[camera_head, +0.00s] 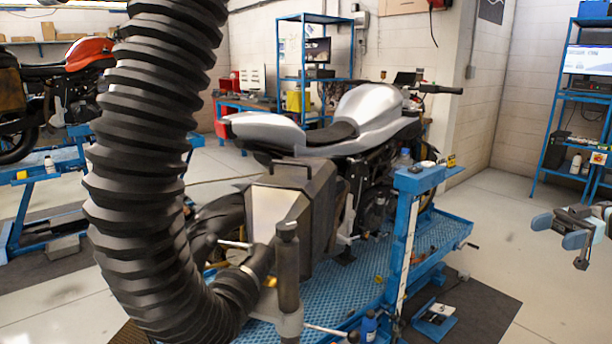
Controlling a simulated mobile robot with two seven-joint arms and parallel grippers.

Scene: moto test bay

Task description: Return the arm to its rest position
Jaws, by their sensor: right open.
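My right gripper (558,230) shows at the right edge of the head view, with blue pads on its fingers. Its fingers are apart, with nothing between them. It hangs over bare floor, to the right of the motorcycle lift and clear of it. Most of the right arm is cut off by the picture's edge. My left gripper and arm are not in view.
A thick black corrugated hose (145,170) fills the left foreground. A silver motorcycle (370,115) stands on a blue lift (455,232) in the middle. A blue shelf rack (548,150) stands behind my gripper. The pale floor (510,265) between lift and gripper is clear.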

